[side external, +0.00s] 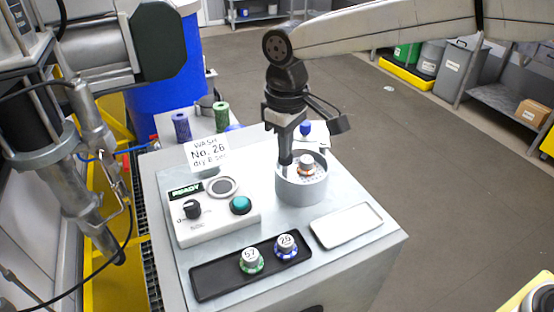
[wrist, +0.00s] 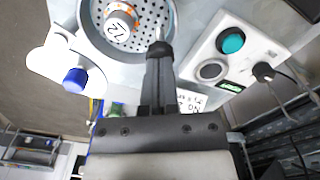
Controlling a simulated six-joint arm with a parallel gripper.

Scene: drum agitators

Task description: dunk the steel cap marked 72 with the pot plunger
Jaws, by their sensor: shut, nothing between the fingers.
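The pot plunger (side external: 302,191) is a round grey metal pot with a perforated plate inside; its rim also shows in the wrist view (wrist: 88,32). The steel cap marked 72 (wrist: 118,24) sits on that plate, with an orange-and-white ring around its base; it also shows in the side view (side external: 307,162). My gripper (side external: 285,162) points down at the pot's left rim, beside the cap, with its fingers together and empty.
A black tray (side external: 215,284) holds caps marked 57 (side external: 251,260) and 26 (side external: 286,246). An empty white tray (side external: 346,226) lies at right. A control box (side external: 212,218) has a green button (side external: 240,205) and a knob. A blue knob (wrist: 75,80) stands behind the pot. A sign (side external: 209,153) reads "WASH No. 26".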

